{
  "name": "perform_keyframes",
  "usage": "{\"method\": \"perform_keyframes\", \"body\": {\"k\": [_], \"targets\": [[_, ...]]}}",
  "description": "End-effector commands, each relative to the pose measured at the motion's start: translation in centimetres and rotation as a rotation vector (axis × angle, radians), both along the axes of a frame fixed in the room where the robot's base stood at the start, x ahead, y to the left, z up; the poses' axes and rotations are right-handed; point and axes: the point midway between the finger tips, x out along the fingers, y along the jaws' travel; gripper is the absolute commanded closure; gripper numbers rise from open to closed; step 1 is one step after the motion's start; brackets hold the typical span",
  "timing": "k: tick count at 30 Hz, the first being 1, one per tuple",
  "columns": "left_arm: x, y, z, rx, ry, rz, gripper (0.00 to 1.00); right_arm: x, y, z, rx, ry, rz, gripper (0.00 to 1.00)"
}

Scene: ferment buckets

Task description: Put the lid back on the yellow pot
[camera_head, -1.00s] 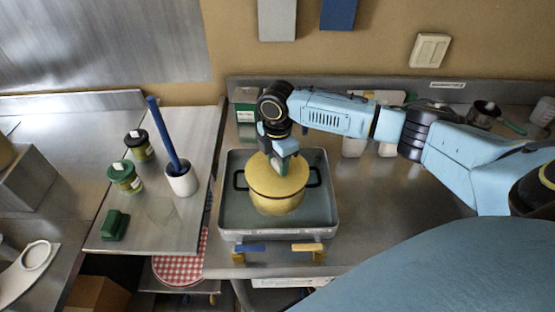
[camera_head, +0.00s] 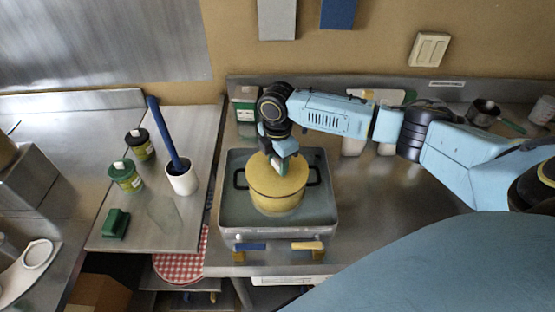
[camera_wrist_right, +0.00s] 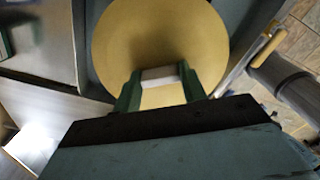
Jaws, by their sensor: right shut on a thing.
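The yellow pot (camera_head: 277,203) with dark side handles stands in a grey square basin on the counter. Its yellow lid (camera_head: 270,178) lies over the pot's mouth and looks level; from here I cannot tell whether it is fully seated. My right gripper (camera_head: 283,164) is above the lid, pointing down. In the right wrist view its green fingers (camera_wrist_right: 158,88) are shut on the pale knob (camera_wrist_right: 159,75) of the lid, whose round top (camera_wrist_right: 155,35) fills the upper middle. My left gripper is not in view.
The grey basin (camera_head: 230,215) surrounds the pot. White containers (camera_head: 354,146) stand behind my right arm.

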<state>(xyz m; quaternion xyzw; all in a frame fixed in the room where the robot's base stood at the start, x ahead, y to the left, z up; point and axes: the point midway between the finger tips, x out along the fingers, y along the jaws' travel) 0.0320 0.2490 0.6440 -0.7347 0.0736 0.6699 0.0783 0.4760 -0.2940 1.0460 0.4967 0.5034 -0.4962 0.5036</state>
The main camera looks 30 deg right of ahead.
Motion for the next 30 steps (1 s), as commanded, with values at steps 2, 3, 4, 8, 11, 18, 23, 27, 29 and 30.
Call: {"method": "perform_keyframes", "body": {"k": [2,3,4,8,11,18,23,27,29,30], "targets": [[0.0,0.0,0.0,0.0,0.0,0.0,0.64,0.02,0.02,0.03,0.0,-0.001,0.0,0.84],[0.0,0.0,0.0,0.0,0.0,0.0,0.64,0.02,0.02,0.03,0.0,-0.001,0.0,0.84],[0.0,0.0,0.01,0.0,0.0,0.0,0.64,0.02,0.03,0.03,0.0,-0.001,0.0,0.84],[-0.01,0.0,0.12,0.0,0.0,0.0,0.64,0.01,0.03,0.06,0.0,0.0,0.0,0.84],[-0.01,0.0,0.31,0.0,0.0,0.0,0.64,0.01,0.04,0.09,0.0,0.0,0.0,0.84],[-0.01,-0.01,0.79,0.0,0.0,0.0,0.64,0.01,0.06,0.09,0.0,0.0,0.001,0.84],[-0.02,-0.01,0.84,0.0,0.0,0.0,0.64,0.02,0.05,0.01,0.0,-0.001,0.001,0.84],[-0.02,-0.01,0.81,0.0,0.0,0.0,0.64,0.02,0.05,-0.01,0.0,-0.001,0.001,0.84],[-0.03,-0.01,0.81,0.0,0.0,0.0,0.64,0.02,0.05,-0.02,0.0,-0.001,0.001,0.84],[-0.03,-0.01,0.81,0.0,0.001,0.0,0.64,0.02,0.05,-0.01,0.0,0.0,0.001,0.84]]}}
